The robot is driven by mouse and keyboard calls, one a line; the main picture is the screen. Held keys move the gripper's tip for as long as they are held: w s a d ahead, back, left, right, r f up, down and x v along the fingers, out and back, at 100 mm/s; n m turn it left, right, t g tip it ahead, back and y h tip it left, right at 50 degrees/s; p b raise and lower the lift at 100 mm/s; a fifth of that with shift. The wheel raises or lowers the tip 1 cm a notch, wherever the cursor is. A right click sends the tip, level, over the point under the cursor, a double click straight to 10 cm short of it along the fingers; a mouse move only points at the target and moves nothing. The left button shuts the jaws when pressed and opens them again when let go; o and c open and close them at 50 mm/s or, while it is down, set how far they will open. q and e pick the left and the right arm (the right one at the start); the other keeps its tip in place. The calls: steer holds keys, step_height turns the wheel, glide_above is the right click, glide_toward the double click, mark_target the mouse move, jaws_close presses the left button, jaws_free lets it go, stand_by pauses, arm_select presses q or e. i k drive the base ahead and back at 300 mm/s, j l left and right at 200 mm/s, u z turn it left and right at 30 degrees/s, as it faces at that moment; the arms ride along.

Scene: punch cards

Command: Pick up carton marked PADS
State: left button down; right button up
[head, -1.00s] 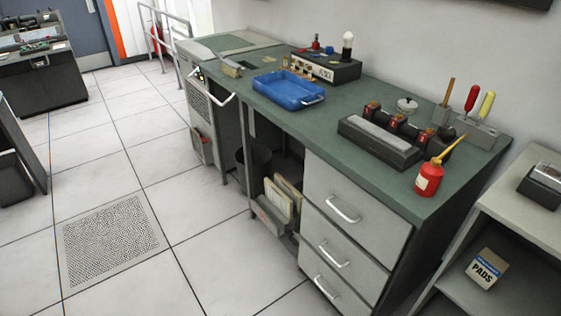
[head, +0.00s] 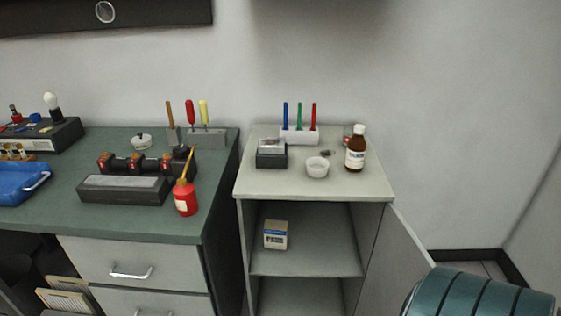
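The small carton (head: 276,236) is cream-coloured with a blue band near its top. It stands on the left side of the upper inner shelf of the open grey cabinet (head: 312,188). Its lettering is too small to read clearly now, but an earlier frame shows PADS on a carton on this shelf. Neither of my grippers is in view.
The cabinet door (head: 402,262) stands open to the right. A brown bottle (head: 356,150), a white cup (head: 317,167), a dark box (head: 271,155) and a pen holder (head: 299,136) stand on the cabinet top. A green workbench (head: 130,222) with a red oil can (head: 185,198) is at left.

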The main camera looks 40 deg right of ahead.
mark_target(275, 231)
steer(key=z, duration=1)
